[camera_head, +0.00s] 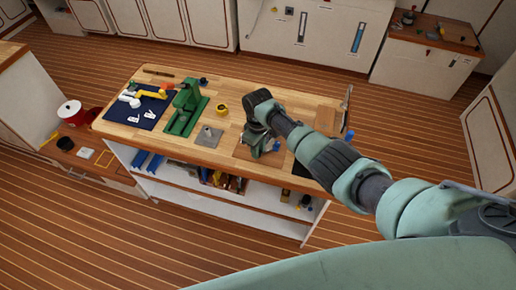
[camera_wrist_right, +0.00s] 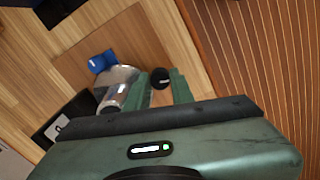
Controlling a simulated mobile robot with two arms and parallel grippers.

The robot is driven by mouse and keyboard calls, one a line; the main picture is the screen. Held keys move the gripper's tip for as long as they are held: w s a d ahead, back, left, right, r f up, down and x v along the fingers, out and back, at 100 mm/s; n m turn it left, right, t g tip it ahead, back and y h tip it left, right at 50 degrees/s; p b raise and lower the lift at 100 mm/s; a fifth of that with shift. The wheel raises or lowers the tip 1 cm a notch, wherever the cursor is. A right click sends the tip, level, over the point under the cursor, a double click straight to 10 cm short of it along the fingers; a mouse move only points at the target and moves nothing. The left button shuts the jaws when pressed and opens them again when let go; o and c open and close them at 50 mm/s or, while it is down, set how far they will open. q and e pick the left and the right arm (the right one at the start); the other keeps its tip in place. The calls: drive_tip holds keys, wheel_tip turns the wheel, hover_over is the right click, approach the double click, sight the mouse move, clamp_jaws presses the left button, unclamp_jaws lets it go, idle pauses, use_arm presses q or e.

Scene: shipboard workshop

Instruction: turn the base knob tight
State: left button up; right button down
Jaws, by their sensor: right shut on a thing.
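My right gripper (camera_head: 262,143) reaches down over a brown board on the workbench. In the right wrist view its two green fingers (camera_wrist_right: 161,88) stand on either side of a small round black knob (camera_wrist_right: 160,77). The gripper is shut on this knob, which looks like the base knob. Close beside the fingers is a grey metal cylinder (camera_wrist_right: 117,86) with a blue part (camera_wrist_right: 102,61) at its end. The arm and wrist hide most of the knob's mount in the head view. My left gripper is not in view.
The shelf below holds several items.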

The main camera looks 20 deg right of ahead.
drive_tip(key=shift+w+r, duration=0.1)
idle(0.3)
drive_tip(key=c, duration=1.2)
unclamp_jaws()
drive_tip(key=shift+r+b, duration=0.65)
drive_tip(key=shift+r, duration=3.25)
